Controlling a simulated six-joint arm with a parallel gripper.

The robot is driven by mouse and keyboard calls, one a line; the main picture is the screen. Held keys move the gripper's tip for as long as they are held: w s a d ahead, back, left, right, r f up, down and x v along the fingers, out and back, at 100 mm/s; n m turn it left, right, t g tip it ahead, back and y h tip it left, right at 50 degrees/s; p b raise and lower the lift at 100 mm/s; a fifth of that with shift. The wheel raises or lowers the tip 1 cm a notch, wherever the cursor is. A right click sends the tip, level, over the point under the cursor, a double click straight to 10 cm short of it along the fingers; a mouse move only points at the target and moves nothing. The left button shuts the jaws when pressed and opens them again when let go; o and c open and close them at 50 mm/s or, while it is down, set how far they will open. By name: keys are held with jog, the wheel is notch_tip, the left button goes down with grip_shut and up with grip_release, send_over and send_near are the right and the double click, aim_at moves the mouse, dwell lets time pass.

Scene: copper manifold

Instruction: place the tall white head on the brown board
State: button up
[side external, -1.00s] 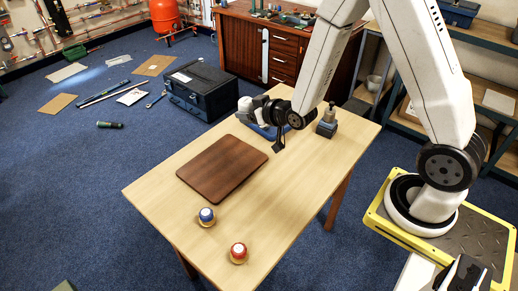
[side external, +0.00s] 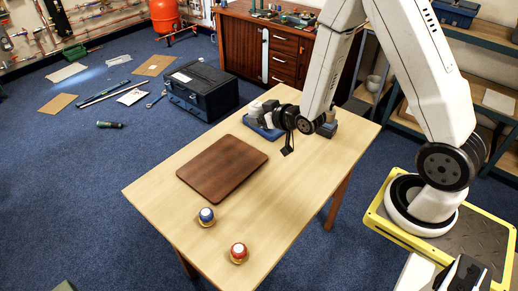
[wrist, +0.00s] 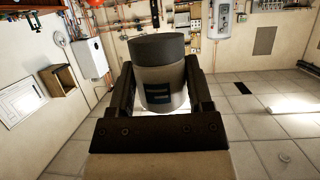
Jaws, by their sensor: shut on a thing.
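The tall white head (wrist: 161,76), a pale cylinder with a dark grey top and a blue label, is between the fingers of my gripper (wrist: 160,90) in the wrist view. My gripper is shut on it. In the side view my gripper (side external: 272,108) is at the far end of the table, beyond and right of the brown board, by a blue tray. The head is small and partly hidden there. The brown board (side external: 222,168) lies flat on the table, with nothing on it.
The blue tray (side external: 262,132) is at the table's far edge, partly covered by my gripper. Two small capped pieces, one blue (side external: 207,215) and one red (side external: 239,251), stand near the front edge. A dark item (side external: 328,129) sits behind my wrist. The table's right side is clear.

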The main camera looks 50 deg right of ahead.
jog(key=s+d+f+m+h, duration=0.1)
jog(key=s+d+f, duration=0.6)
jog(key=s, duration=0.1)
jog(key=m+h, duration=0.2)
send_over(316, 178)
notch_tip(316, 178, down, 3)
jog(key=shift+f, duration=2.85)
jog(key=shift+f, duration=0.1)
jog(key=shift+f, duration=1.75)
jog(key=shift+f, duration=0.2)
jog(key=o, duration=1.3)
jog(key=shift+g, duration=0.3)
